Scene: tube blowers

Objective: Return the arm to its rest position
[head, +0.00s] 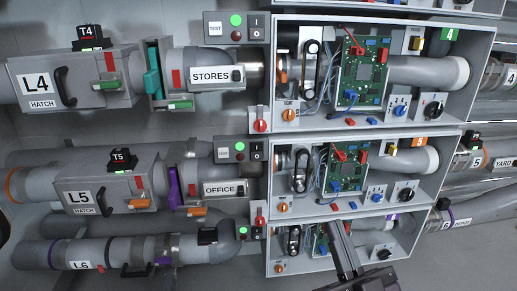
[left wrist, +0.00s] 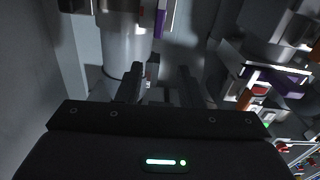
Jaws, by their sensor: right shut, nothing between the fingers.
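My right gripper (head: 337,228) reaches up from the bottom of the head view, in front of the lowest open box (head: 398,255). Its two dark fingers are together with nothing between them. It overlaps the lowest circuit board in the picture; I cannot tell whether it touches anything. My left gripper (left wrist: 161,82) shows only in the left wrist view, its two dark fingers apart and empty. Behind them stand a grey pipe (left wrist: 124,45) and dark surfaces. The left arm is not visible in the head view.
Three open boxes with green boards, knobs and switches are stacked on the wall, the top one (head: 480,80) largest. Grey tubes run left, with an L4 hatch (head: 95,85), an L5 hatch (head: 120,185) and an L6 tube (head: 60,254). The bottom right floor (head: 450,265) looks clear.

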